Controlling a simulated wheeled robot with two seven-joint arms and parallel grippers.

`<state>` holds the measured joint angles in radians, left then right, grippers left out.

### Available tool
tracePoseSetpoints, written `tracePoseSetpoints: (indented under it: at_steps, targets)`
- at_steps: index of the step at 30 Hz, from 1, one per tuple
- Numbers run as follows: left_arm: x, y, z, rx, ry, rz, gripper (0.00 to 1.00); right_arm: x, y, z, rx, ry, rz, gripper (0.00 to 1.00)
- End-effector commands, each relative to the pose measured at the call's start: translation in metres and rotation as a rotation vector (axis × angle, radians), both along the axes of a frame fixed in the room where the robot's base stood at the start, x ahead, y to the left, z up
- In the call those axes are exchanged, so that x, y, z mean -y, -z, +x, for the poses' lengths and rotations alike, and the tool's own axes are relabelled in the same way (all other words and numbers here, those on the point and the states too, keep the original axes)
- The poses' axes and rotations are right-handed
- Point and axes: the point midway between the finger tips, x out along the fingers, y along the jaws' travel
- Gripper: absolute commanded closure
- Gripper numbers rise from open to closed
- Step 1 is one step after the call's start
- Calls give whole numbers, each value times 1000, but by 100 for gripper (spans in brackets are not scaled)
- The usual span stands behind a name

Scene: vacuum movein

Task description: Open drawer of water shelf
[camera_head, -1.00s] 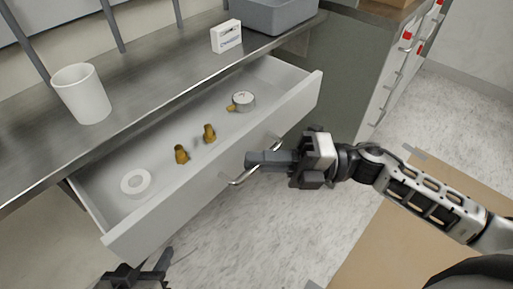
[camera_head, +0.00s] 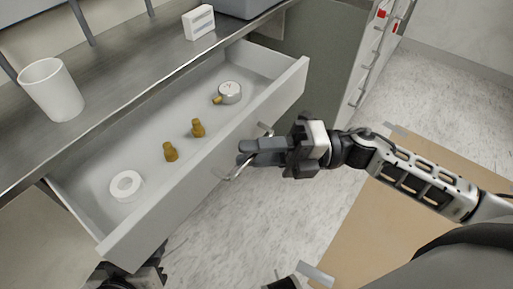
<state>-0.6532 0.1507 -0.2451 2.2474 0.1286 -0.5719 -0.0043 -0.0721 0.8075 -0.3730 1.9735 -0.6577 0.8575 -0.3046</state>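The drawer (camera_head: 205,172) of the metal-topped shelf is pulled well out, and its inside shows. Its metal bar handle (camera_head: 233,174) is on the front panel. My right gripper (camera_head: 246,154) is at the middle of this handle, with its fingers close together around the bar; the fingers partly hide it. Inside the drawer lie a white tape roll (camera_head: 126,186), two brass fittings (camera_head: 170,152) and (camera_head: 197,128), and a round gauge (camera_head: 230,92). My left gripper (camera_head: 135,277) shows only in part at the bottom edge, below the drawer's left corner, and its fingers are unclear.
A white cup (camera_head: 52,90), a small white box (camera_head: 199,22) and a grey bin (camera_head: 247,6) stand on the metal top (camera_head: 120,75). Another cabinet with bar handles (camera_head: 371,60) is at the upper right. Speckled floor and a brown board (camera_head: 365,235) lie in front.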

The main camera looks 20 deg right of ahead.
Motion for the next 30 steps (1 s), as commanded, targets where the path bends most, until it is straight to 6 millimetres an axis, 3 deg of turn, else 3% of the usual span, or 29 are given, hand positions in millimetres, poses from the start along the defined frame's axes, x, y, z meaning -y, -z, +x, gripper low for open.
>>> tracePoseSetpoints:
  at_steps: [7,11,24,30]
  targets:
    - [0,0,0,0,0,0,64,1,0,0,0,1,0,70]
    - [0,2,-1,-2,1,-1,64,12,3,-2,-2,3,-2,70]
    - [1,12,-4,-27,10,3,64,109,16,-20,-3,3,-3,70]
    - [1,11,-3,-25,11,3,64,142,21,-26,-2,2,-2,70]
